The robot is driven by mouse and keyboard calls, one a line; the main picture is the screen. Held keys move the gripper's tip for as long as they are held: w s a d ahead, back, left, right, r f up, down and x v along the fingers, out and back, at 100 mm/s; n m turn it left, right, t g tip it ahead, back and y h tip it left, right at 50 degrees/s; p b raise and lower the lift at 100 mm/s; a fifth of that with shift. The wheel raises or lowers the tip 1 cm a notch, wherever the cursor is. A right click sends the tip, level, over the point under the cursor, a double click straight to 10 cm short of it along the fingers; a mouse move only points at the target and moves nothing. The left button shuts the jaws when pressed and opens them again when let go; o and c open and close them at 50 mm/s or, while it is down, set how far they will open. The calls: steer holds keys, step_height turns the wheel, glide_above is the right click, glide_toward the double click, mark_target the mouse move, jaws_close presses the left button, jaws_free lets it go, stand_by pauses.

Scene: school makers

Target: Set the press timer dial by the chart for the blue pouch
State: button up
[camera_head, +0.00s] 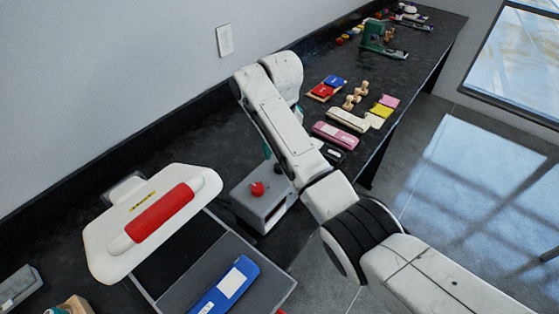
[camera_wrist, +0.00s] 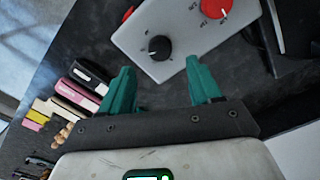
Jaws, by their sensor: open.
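A grey control box (camera_head: 250,207) stands beside the press, with a red dial (camera_head: 257,188) on top. In the wrist view the box (camera_wrist: 185,28) carries a black dial (camera_wrist: 160,47) and the red dial (camera_wrist: 215,8) with marks around it; the marks are too small to read. My gripper (camera_wrist: 159,67) is open and empty, its green fingers either side of the black dial in the picture, apart from it. In the head view my arm mostly hides the gripper. A blue pouch (camera_head: 209,303) with a white label lies on the press bed. I cannot make out a chart.
The white press lid (camera_head: 100,245) with a red handle (camera_head: 163,212) is raised beside the box. A pink case (camera_head: 335,138), wooden pieces (camera_head: 350,103) and red and blue items lie farther along the black counter (camera_head: 190,150). A wall runs behind.

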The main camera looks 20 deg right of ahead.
steer(key=shift+f, duration=3)
steer(key=c, duration=1)
steer(key=shift+c, duration=0.2)
steer(key=shift+p, duration=0.35)
steer(key=n+p, duration=0.1)
steer(key=n, duration=0.4)
steer(key=shift+r+n, duration=0.1)
steer(key=shift+n, duration=0.3)
steer(key=n+p, duration=0.1)
steer(key=n, duration=0.4)
steer(key=shift+n, duration=0.4)
